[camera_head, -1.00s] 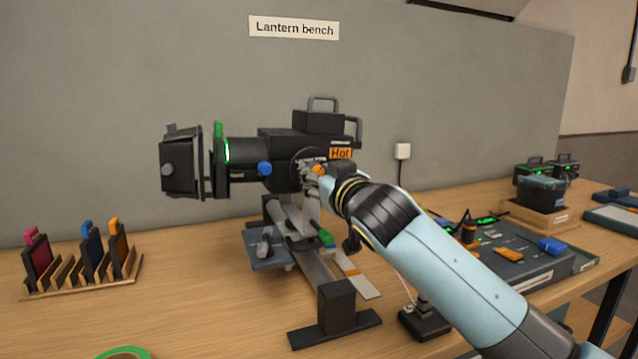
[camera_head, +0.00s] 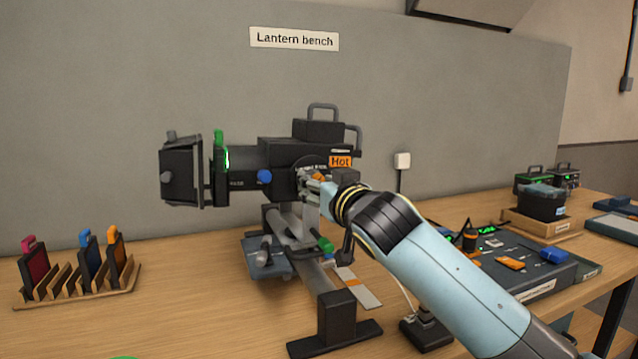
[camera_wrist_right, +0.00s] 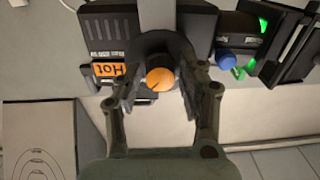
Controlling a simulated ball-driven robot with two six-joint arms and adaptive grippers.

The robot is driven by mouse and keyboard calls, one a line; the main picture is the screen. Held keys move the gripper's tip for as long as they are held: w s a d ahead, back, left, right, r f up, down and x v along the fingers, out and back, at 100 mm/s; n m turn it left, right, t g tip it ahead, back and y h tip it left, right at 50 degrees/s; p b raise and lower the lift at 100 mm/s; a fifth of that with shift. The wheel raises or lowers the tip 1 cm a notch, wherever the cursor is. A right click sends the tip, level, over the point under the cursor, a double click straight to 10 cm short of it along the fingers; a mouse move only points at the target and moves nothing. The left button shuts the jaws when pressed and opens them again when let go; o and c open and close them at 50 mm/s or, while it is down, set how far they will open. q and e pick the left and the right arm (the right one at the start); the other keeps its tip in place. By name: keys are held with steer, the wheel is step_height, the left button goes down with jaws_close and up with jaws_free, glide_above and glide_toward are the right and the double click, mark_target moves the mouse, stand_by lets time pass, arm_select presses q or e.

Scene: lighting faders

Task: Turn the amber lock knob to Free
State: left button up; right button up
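The amber lock knob (camera_wrist_right: 160,78) is a round orange knob with a dark pointer line, on the side of the black lantern (camera_head: 290,160). The line points to the lower left in the right wrist view. In the head view the knob (camera_head: 319,177) is mostly hidden by my gripper. My right gripper (camera_wrist_right: 160,93) is open, one finger on each side of the knob, with visible gaps. In the head view my right gripper (camera_head: 314,184) is at the lantern's side. The markings around the knob are not readable. My left gripper is not in view.
An orange "Hot" label (camera_head: 341,161) is beside the knob. A blue knob (camera_head: 264,177) and a green-handled slide (camera_head: 219,160) are further left. A filter rack (camera_head: 80,290) stands left and a control desk (camera_head: 520,265) right. Open wood lies between rack and lantern stand.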

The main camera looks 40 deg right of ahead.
steer(key=shift+o, duration=0.8)
steer(key=shift+r, duration=0.1)
steer(key=v, duration=1.2)
